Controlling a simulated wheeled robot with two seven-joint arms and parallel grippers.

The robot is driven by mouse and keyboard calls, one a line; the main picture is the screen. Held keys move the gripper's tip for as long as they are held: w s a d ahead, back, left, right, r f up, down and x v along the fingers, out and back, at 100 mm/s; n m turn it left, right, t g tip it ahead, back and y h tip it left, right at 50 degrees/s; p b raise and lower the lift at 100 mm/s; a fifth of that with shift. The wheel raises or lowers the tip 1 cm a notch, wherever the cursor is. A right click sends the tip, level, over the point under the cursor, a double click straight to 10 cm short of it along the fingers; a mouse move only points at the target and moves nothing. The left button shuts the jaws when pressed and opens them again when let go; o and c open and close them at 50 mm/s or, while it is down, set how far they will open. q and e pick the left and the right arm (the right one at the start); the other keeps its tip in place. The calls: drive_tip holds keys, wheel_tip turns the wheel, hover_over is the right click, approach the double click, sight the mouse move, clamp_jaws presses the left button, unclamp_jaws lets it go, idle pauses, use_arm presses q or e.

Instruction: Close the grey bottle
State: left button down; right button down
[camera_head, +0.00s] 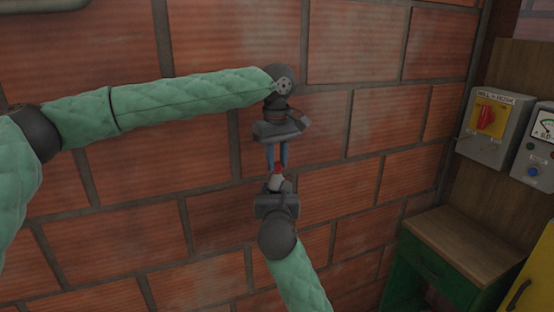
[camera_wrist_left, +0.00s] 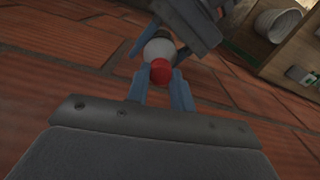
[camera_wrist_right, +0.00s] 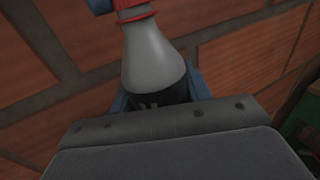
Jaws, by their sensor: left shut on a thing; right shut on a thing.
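The grey bottle (camera_wrist_right: 152,62) is upright in the right wrist view, with a dark lower part. My right gripper (camera_wrist_right: 158,88) is shut on its body; the same gripper shows in the head view (camera_head: 277,190). A red cap (camera_wrist_left: 160,71) is at the bottle's mouth, between the blue fingers of my left gripper (camera_wrist_left: 160,85). In the head view my left gripper (camera_head: 277,162) points down from above and is shut on the red cap (camera_head: 277,169). The cap appears to touch the bottle neck; I cannot tell if it is threaded on.
A brick wall fills the background. At the right stand a wooden-topped green cabinet (camera_head: 462,243), a grey box with a red switch (camera_head: 487,117) and a gauge panel (camera_head: 540,130). A yellow object (camera_head: 530,283) is at the lower right. The space around both grippers is clear.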

use_arm(q)
drive_tip(key=c, duration=1.2)
unclamp_jaws()
drive_tip(key=shift+r, duration=2.3)
drive_tip(key=shift+c, duration=0.5)
drive_tip(key=shift+r+n, duration=1.6)
drive_tip(key=shift+r, duration=0.15)
drive_tip(key=shift+f, duration=0.1)
